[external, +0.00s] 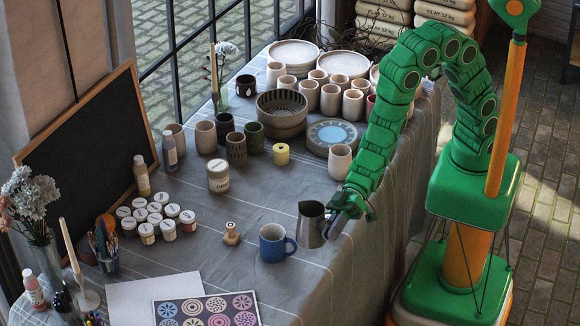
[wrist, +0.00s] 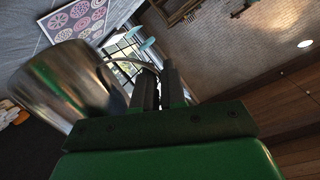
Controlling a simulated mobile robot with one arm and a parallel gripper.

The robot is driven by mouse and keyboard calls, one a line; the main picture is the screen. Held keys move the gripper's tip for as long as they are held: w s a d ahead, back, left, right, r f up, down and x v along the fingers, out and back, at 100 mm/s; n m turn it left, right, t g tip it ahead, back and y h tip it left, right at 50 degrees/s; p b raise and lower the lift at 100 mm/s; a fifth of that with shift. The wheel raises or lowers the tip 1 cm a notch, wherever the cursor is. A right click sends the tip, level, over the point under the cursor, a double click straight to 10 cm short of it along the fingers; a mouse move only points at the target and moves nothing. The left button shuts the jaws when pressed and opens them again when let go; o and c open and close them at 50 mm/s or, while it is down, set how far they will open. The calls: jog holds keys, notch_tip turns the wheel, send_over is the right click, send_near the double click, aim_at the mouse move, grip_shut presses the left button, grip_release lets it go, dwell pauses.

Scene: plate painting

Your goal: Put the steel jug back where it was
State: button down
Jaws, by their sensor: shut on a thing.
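The steel jug (external: 311,224) is near the table's right edge in the external view, roughly upright, just right of a blue mug (external: 272,243). My gripper (external: 349,207) is at the jug's right side and is shut on its handle. In the wrist view the shiny jug (wrist: 70,88) fills the left side, tilted in the picture, and my gripper's dark fingers (wrist: 159,88) close around the curved handle. I cannot tell whether the jug's base touches the cloth.
A wooden stamp-like piece (external: 231,234) stands left of the mug. A patterned sheet (external: 207,310) lies at the front. Lidded paint jars (external: 147,233) cluster at left. Cups and bowls (external: 282,110) crowd the back. Bare cloth (external: 285,190) shows behind the jug.

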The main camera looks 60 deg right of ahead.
notch_tip(320, 180, up, 2)
jog(key=shift+r, duration=0.15)
jog(key=w+d, duration=0.1)
jog(key=w+r, duration=0.1)
jog(key=w, duration=0.1)
jog(key=w+d+r, duration=0.1)
jog(key=shift+w+d, duration=0.2)
jog(key=shift+d, duration=0.1)
jog(key=n+g, duration=0.2)
jog(key=g, duration=0.1)
send_near(322, 207)
jog(key=w+d, duration=0.7)
jog(key=d, duration=0.2)
jog(key=s+d+f+n, duration=0.1)
jog(key=s+d+f, duration=0.15)
jog(key=d, duration=0.85)
jog(key=w+a+f, duration=0.8)
jog(key=w+f, duration=0.4)
jog(key=f, duration=0.2)
jog(key=shift+f+g, duration=0.2)
jog(key=shift+g, duration=0.2)
